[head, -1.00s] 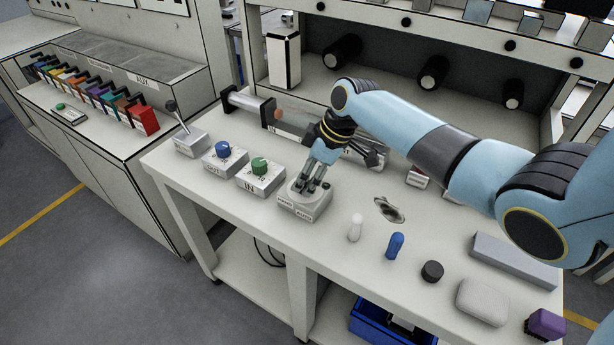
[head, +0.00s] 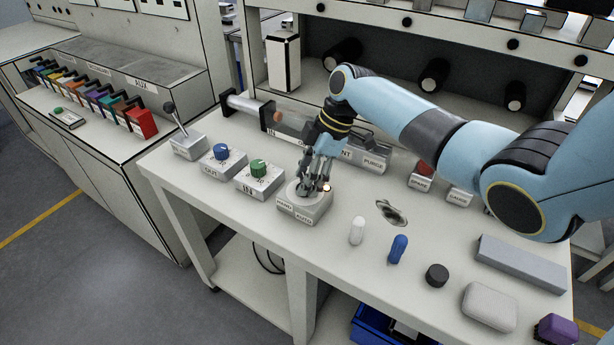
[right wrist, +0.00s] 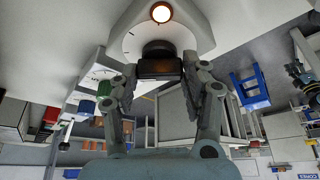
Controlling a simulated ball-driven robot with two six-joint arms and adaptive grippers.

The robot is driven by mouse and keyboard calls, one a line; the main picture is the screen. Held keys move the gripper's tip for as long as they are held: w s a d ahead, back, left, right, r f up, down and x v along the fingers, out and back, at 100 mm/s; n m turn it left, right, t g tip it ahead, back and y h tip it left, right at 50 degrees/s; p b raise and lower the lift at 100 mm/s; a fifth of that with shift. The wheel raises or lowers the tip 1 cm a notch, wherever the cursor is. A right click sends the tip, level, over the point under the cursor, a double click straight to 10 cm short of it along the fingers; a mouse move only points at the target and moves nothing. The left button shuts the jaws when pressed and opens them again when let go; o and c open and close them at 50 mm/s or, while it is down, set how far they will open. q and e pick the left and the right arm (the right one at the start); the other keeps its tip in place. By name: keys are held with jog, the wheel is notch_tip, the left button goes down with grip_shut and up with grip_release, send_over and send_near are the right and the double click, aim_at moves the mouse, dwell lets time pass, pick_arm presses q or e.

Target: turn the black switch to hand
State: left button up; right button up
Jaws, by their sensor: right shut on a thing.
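The switch box (head: 297,212) stands at the front of the bench, with label plates reading HAND on the left and AUTO on the right. My right gripper (head: 311,189) reaches down onto its round dial and hides most of the knob. In the right wrist view the black switch (right wrist: 160,65) sits between the two fingers of my right gripper (right wrist: 160,77), which is shut on it. A lamp (head: 327,187) on the box glows orange-white; it also shows in the right wrist view (right wrist: 161,12). The knob's exact pointing is hard to tell. My left gripper is not in view.
A green knob box (head: 259,177) labelled IN and a blue knob box (head: 222,161) labelled OUT stand left of the switch. A white peg (head: 357,231), a blue peg (head: 398,249) and a black puck (head: 437,275) stand to the right. PURGE (head: 374,163) is behind.

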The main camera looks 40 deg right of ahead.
jog(key=o, duration=1.2)
jog(key=shift+c, duration=0.2)
jog(key=shift+d+r, duration=0.1)
jog(key=shift+r, duration=0.15)
jog(key=v, duration=1.1)
jog(key=shift+r, duration=0.2)
jog(key=shift+s+d+f, duration=0.1)
jog(key=shift+d, duration=0.05)
